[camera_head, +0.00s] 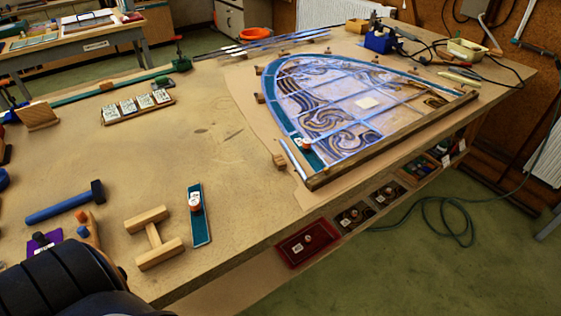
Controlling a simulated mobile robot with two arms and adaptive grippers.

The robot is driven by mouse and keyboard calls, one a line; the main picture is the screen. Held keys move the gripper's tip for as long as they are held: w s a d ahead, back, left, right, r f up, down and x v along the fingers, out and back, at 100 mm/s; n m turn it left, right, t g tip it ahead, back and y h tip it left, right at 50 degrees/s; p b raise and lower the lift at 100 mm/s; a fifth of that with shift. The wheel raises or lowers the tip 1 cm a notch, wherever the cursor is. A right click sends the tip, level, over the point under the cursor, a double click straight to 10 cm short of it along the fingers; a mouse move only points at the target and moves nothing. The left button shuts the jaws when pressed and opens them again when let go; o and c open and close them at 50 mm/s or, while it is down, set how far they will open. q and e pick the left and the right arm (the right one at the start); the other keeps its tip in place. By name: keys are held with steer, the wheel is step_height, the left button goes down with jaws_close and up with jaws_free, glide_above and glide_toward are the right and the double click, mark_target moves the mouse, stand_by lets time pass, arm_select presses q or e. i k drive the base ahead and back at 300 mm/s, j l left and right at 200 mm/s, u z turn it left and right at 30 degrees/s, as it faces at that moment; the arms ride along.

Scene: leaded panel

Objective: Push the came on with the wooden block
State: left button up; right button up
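The leaded panel (355,105) lies on the bench, an arched shape with swirled glass, grey lead lines and a teal border. A short pale strip, which looks like came (293,160), lies at its near left corner. A small wooden block (279,160) sits just left of that strip; I cannot tell if they touch. Other small wooden blocks stand along the panel's left edge. More long came strips (262,44) lie behind the panel. A black part of my own arm shows at the bottom left. Neither gripper's fingertips are in view.
A blue-handled hammer (66,203), an H-shaped wooden piece (154,238) and a teal strip with a knob-like piece (200,215) lie on the near bench. A wooden batten (400,138) edges the panel. The bench's middle left is mostly clear.

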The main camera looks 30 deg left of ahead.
mark_target(278, 160)
steer(key=j+u, duration=0.2)
steer(key=u, duration=0.2)
steer(key=k+j+u, duration=0.1)
steer(key=u, duration=0.25)
steer(key=j, duration=0.1)
